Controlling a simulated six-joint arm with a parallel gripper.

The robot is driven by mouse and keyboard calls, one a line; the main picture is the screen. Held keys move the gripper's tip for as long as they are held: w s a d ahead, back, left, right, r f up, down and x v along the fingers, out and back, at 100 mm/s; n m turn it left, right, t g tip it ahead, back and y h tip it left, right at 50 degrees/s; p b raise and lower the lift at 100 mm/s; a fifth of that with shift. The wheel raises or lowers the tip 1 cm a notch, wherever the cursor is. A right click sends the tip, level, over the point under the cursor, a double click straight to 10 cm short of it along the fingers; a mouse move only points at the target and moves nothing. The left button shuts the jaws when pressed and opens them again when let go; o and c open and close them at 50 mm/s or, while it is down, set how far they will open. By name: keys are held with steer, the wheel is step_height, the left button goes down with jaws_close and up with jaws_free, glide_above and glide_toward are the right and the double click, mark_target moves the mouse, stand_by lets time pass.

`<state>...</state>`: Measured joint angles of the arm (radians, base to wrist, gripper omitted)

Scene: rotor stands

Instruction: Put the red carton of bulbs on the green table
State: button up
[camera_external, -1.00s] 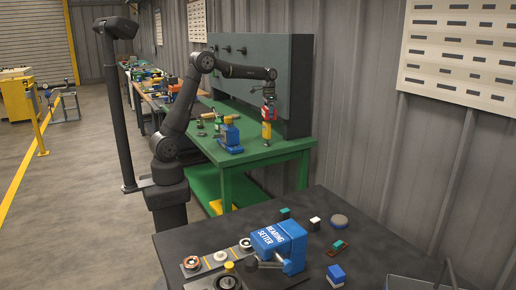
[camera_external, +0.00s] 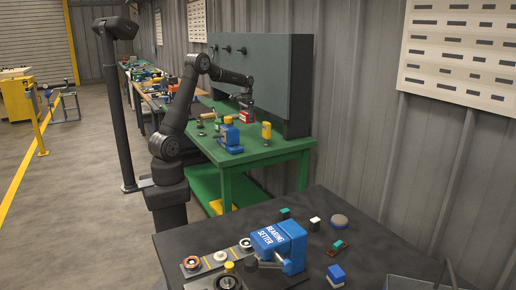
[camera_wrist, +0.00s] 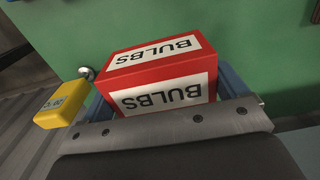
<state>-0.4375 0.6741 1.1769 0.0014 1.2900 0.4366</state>
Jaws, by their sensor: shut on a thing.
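The red carton of bulbs (camera_external: 246,117) is held in my gripper (camera_external: 245,108) above the green table (camera_external: 262,156). In the wrist view the carton (camera_wrist: 165,74) is a red box with white BULBS labels, between the blue fingers of my gripper (camera_wrist: 160,98). The gripper is shut on it. The green table top (camera_wrist: 258,50) shows behind and below the carton. Whether the carton touches the table cannot be told for sure; it looks raised.
A yellow object (camera_external: 266,131) stands near the table's right edge; it also shows in the wrist view (camera_wrist: 63,103). A blue device (camera_external: 229,136) stands to the left. A grey panel (camera_external: 262,75) rises behind. The front right of the table top has some clear room.

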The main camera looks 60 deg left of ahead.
steer(key=a+f, duration=0.2)
steer(key=a, duration=0.1)
steer(key=a+f, duration=0.2)
steer(key=a, duration=0.1)
steer(key=a+f, duration=0.2)
steer(key=a, duration=0.2)
steer(key=shift+s, duration=0.1)
steer(key=shift+f, duration=1.95)
steer(key=shift+d+f, duration=0.1)
steer(key=o, duration=0.8)
step_height(320, 180, up, 12)
steer(key=shift+r, duration=0.15)
